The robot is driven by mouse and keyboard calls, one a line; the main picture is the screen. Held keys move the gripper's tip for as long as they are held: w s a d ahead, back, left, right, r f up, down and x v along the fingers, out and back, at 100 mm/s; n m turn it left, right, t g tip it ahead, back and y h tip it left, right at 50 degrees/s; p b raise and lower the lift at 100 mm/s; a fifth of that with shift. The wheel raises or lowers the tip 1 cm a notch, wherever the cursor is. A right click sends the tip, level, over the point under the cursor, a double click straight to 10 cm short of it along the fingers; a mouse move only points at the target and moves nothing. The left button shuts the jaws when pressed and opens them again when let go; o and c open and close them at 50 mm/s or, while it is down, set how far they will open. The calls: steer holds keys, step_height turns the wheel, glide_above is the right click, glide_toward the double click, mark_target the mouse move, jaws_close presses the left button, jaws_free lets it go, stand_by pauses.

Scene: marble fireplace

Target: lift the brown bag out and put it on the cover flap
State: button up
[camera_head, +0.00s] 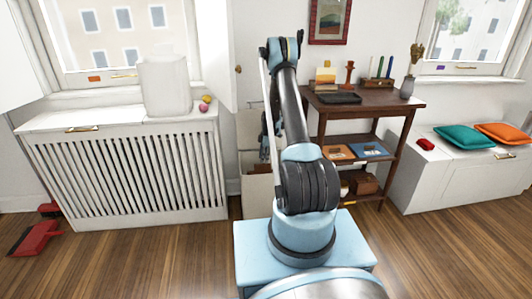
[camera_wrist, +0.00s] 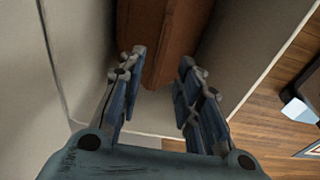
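In the wrist view a brown upright thing, likely the brown bag (camera_wrist: 158,35), stands inside a pale-walled space. My gripper (camera_wrist: 161,60) is open, its two fingers on either side of the bag's near end. I cannot tell whether either finger touches it. In the head view my arm hides most of the gripper and the bag, beside a narrow pale open box (camera_head: 258,190) between the radiator cover and the table. The cover flap cannot be told for certain; the white radiator cover (camera_head: 125,165) has a flat top with a handle.
A white bin (camera_head: 164,85) and small balls (camera_head: 205,103) sit on the radiator cover. A white bench (camera_head: 450,180) holds cushions. A red dustpan (camera_head: 35,238) lies on the floor.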

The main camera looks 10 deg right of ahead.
mark_target(263, 171)
steer(key=shift+a+f, duration=0.2)
steer(key=shift+f, duration=1.55)
steer(key=shift+a+f, duration=0.2)
steer(key=shift+f, duration=1.55)
jaws_close()
steer(key=shift+r, duration=0.1)
step_height(263, 171, up, 37)
